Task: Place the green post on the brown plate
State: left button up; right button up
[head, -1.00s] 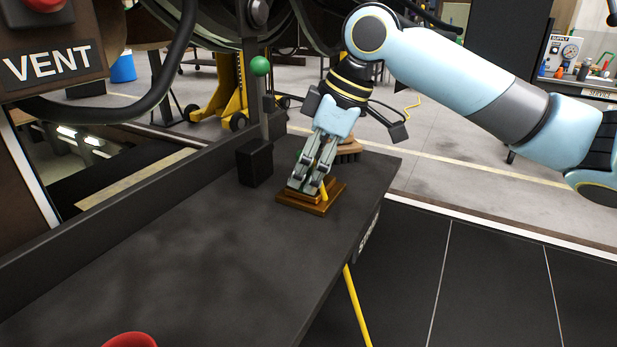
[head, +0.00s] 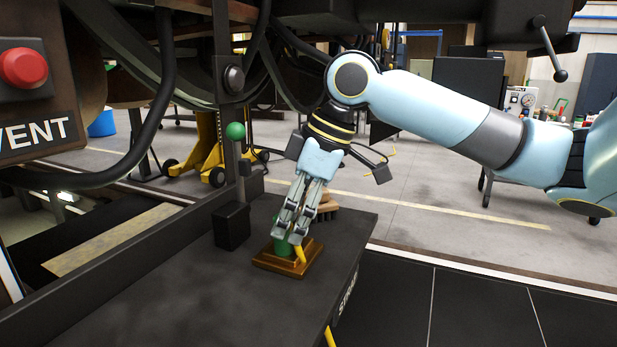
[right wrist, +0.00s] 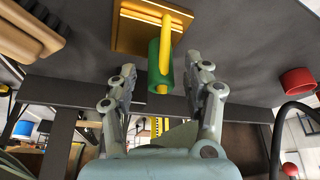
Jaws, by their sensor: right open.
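The green post (head: 282,249) stands on the brown plate (head: 279,263), partly hidden by my right gripper's fingers. In the right wrist view the post (right wrist: 153,65) rises from the brown plate (right wrist: 126,36) with a yellow rod (right wrist: 165,42) along it. I cannot tell whether the post surrounds the rod or stands beside it. My right gripper (head: 288,237) is open, with its fingers pointing down at the post. In the right wrist view the fingers (right wrist: 162,65) are spread on either side of the post, with gaps showing. My left gripper is not in view.
A brown wooden brush (head: 327,211) lies behind the plate. A black block (head: 232,225) carries an upright lever with a green ball (head: 236,131) to the left. A red button (head: 22,68) is at far left. The dark bench top (head: 180,300) in front is clear.

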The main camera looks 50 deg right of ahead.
jog(key=p+v, duration=0.7)
jog(key=v, duration=0.2)
jog(key=shift+f, duration=0.1)
dwell(0.7)
